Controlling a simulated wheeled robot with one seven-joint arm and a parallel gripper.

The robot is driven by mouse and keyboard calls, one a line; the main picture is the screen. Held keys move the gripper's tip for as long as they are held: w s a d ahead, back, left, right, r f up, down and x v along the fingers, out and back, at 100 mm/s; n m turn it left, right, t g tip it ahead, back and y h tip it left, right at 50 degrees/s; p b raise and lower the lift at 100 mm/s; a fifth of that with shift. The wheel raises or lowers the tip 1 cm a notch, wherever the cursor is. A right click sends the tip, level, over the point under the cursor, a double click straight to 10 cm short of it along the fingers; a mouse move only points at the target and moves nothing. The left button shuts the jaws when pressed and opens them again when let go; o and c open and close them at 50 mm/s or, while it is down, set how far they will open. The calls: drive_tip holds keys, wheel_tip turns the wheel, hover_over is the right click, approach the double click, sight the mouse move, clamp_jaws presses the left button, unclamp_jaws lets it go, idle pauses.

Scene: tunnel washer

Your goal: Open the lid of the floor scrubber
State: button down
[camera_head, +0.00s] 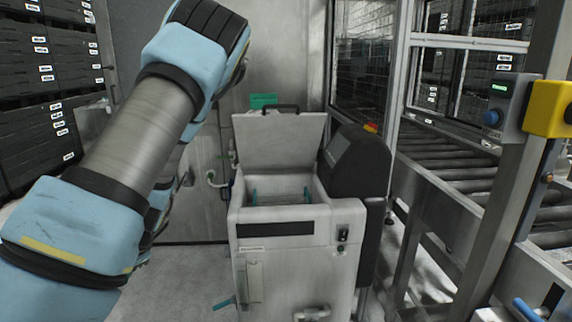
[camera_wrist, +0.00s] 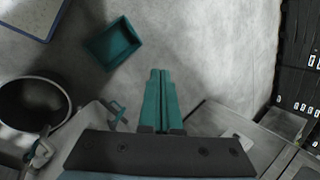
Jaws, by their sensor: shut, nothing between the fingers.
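The floor scrubber (camera_head: 295,270) stands in the middle of the head view, a pale grey box with a dark console at its right. Its lid (camera_head: 278,139) is raised, standing nearly upright at the back of the body with a black handle (camera_head: 281,107) on its top edge. The open top shows a cavity with teal parts inside. My gripper (camera_wrist: 160,72) has teal fingers, pressed together and empty in the wrist view, over the floor. The head view does not clearly show the fingers; my arm fills its left side.
A roller conveyor (camera_head: 455,165) with a metal frame runs along the right. A post with a control box (camera_head: 497,103) stands in front of it. Dark crates (camera_head: 38,100) are stacked at the left. In the wrist view, a teal bin (camera_wrist: 112,44) and a dark round tub (camera_wrist: 34,108) are on the floor.

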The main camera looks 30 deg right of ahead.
drive_tip(key=w+d+r+m+t+h, duration=0.1)
drive_tip(key=w+d+r+m+t, duration=0.45)
drive_tip(key=d+m, duration=0.35)
drive_tip(key=w+d+r+m+t+h, duration=0.1)
drive_tip(key=w+d+r+m+t, duration=0.5)
drive_tip(key=d, duration=0.5)
drive_tip(key=s+d+r+m+h, duration=0.3)
drive_tip(key=d+m, duration=0.2)
drive_tip(key=d, duration=0.4)
drive_tip(key=s+d+r+m+t+h, duration=0.1)
drive_tip(key=s+d+r+m+h, duration=0.2)
drive_tip(key=d, duration=0.6)
drive_tip(key=s+d+r+m+h, duration=0.2)
drive_tip(key=s+d+m+h, duration=0.15)
drive_tip(key=d+m, duration=0.4)
drive_tip(key=w+d+p, duration=0.1)
drive_tip(key=w+d, duration=0.2)
drive_tip(key=w, duration=0.3)
drive_tip(key=w+d+n, duration=0.1)
drive_tip(key=w+d, duration=0.3)
drive_tip(key=w, duration=0.2)
drive_tip(key=shift+w+f+h+p, duration=0.2)
drive_tip(key=shift+f+h+p, duration=0.1)
drive_tip(key=shift+h+p, duration=0.1)
